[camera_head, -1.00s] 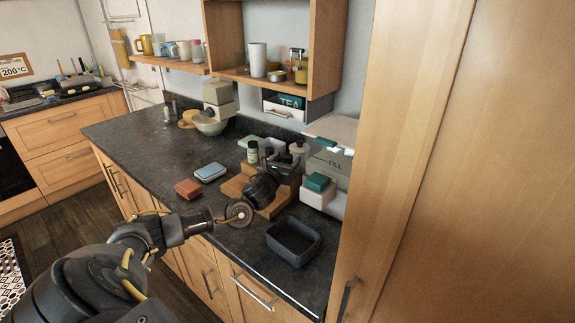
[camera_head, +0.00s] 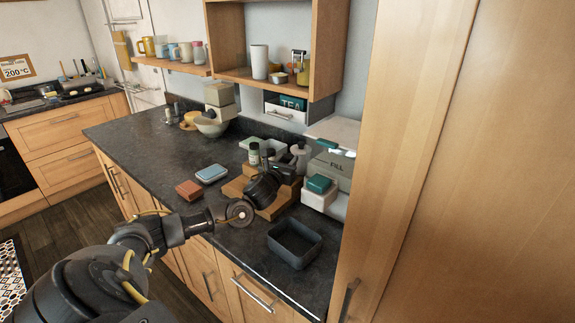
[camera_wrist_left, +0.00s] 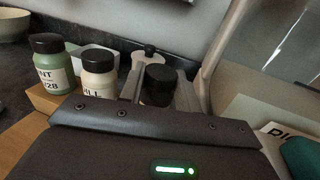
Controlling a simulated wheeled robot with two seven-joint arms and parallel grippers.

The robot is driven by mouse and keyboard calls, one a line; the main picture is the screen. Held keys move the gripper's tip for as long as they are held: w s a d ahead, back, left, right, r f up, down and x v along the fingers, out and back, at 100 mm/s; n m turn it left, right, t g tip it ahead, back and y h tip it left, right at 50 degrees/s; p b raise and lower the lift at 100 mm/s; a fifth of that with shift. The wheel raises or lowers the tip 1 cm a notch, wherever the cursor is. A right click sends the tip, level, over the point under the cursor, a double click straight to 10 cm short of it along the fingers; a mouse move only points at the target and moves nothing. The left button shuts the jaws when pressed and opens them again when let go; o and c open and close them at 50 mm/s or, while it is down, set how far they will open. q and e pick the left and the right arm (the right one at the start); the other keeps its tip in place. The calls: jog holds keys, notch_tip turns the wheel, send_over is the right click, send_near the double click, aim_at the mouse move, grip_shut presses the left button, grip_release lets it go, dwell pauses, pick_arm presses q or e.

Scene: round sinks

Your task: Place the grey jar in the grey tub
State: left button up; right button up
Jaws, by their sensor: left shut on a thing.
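The grey tub (camera_head: 275,246) is an empty, dark, open box on the counter near its front right edge. My left gripper (camera_wrist_left: 160,82) is at the wooden stepped rack (camera_head: 232,188), behind the tub and to its left. In the left wrist view its pale fingers stand either side of a dark-lidded jar (camera_wrist_left: 159,86), which I take to be the grey jar, and are shut on it. The gripper body hides the jar's lower part, so I cannot tell whether it is lifted. My right gripper is not in view.
A green jar (camera_wrist_left: 52,66) and a white jar (camera_wrist_left: 98,76) with black lids stand close on the left. The counter left of the tub is clear.

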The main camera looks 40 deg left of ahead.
pick_arm(q)
notch_tip(320, 180, up, 2)
jog(key=shift+r+b, duration=0.15)
jog(key=shift+b, duration=0.55)
jog(key=s+d+r+b, duration=0.4)
jog(key=s+d+r, duration=0.4)
jog(key=s+r, duration=0.2)
jog(key=shift+s+d, duration=0.3)
jog(key=shift+s, duration=0.25)
